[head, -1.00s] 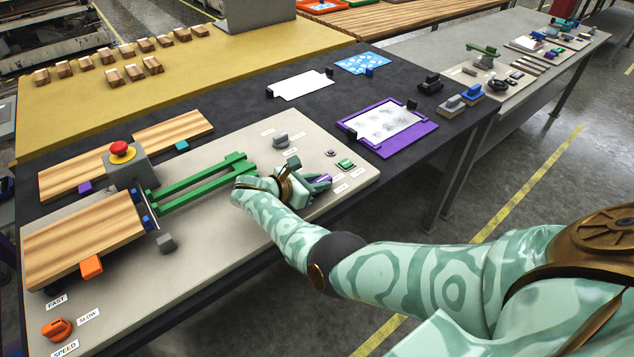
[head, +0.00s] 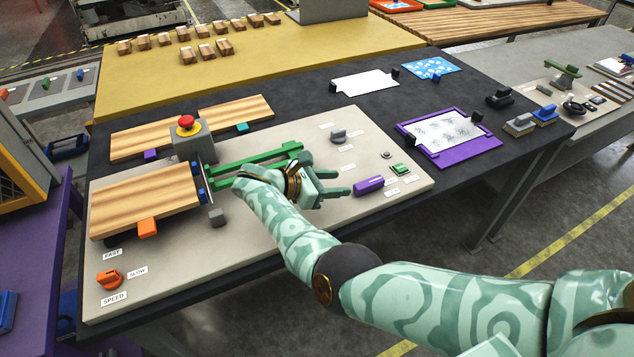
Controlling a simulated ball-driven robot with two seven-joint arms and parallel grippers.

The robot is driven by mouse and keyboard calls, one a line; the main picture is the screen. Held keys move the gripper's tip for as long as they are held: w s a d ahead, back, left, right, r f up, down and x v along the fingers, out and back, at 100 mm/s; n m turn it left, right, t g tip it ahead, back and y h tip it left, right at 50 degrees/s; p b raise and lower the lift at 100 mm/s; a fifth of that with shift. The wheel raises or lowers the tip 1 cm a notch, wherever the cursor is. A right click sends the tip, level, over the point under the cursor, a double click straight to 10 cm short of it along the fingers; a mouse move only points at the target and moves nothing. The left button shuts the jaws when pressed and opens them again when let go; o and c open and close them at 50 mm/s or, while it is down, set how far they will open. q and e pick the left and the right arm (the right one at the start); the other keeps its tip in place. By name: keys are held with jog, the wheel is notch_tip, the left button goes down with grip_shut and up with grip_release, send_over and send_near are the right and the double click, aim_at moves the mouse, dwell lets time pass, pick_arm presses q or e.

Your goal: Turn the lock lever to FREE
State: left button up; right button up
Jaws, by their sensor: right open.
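A purple lever (head: 369,186) lies on the beige panel (head: 290,240), right of its middle, with small white labels beside it whose text is too small to read. It looks like the lock lever. My right gripper (head: 343,182) is low over the panel, just left of the purple lever, with its two green fingers spread and empty, pointing towards it. The fingertips appear apart from the lever, though the gap is small. My left gripper is not in view.
A grey knob (head: 338,135) and a green button (head: 399,169) stand near the lever. A green bar frame (head: 255,160) lies behind my right wrist. An orange speed knob (head: 110,279) is at the front left. A purple tray (head: 475,158) lies to the right.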

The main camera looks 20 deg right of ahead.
jog(key=v, duration=0.5)
jog(key=shift+a, duration=0.1)
dwell(0.3)
